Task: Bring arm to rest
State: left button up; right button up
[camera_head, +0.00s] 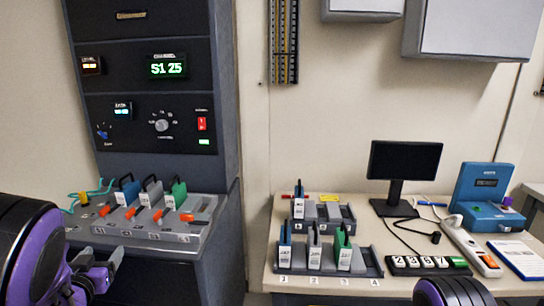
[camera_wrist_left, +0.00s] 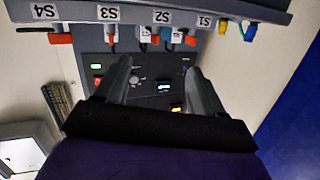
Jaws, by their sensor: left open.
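My left gripper (camera_head: 100,258) is at the lower left of the head view, in front of and below the grey slotted holder (camera_head: 160,239) on the rack's ledge. Its fingers are apart with nothing between them. In the left wrist view the open left gripper (camera_wrist_left: 158,75) shows against the rack's control panel, which appears upside down. The holder's edge, with labels S1 to S4, runs along the top of that view. A purple and black part of my right arm (camera_head: 455,292) shows at the bottom right of the head view; its gripper is not visible.
The dark rack (camera_head: 150,175) has a display reading "S1 25". On the right, the table (camera_head: 300,265) carries two module trays, a monitor (camera_head: 405,160), a blue case (camera_head: 482,190), a power strip (camera_head: 465,245) and a number block (camera_head: 428,265). A gap separates rack and table.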

pick_arm(q)
jog(key=s+d+f+n+g, duration=0.1)
jog(key=s+f+g, duration=0.15)
jog(key=f, duration=0.45)
jog(key=s+d+f+n+g, duration=0.1)
jog(key=s+d+f+n, duration=0.1)
jog(key=s+f, duration=0.35)
jog(key=s+d+f+n+g, duration=0.1)
jog(key=s+d+f+g, duration=0.3)
jog(key=s+f, duration=0.7)
jog(key=s+d+f+n+g, duration=0.1)
jog(key=s+d+f+g, duration=0.3)
jog(key=s+f, duration=0.7)
jog(key=s+g, duration=0.1)
jog(key=s, duration=0.4)
jog(key=shift+d, duration=0.3)
jog(key=shift+w+f, duration=0.1)
jog(key=shift+w, duration=0.05)
